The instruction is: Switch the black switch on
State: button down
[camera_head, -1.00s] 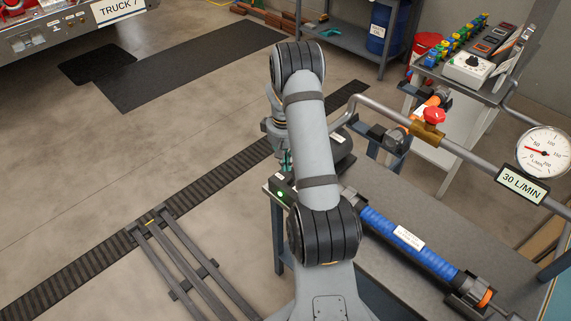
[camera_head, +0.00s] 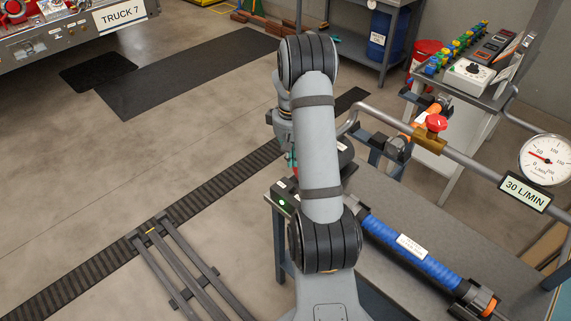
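A dark control box (camera_head: 290,206) with a lit green light and small white labels sits at the near left corner of the grey workbench (camera_head: 455,235). I cannot make out a black switch on it; my arm hides the area to its right. A dark rounded pump or motor body (camera_head: 346,153) shows partly behind my arm. My gripper (camera_head: 292,161) is at the end of the arm, just above and behind the control box, mostly hidden by my own arm link. Its fingers are too small and covered to read, and contact with anything cannot be told.
A blue hose (camera_head: 390,235) lies along the bench.

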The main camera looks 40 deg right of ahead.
jog(key=shift+s+r, duration=1.15)
jog(key=shift+w+f, duration=0.1)
jog(key=shift+w, duration=0.05)
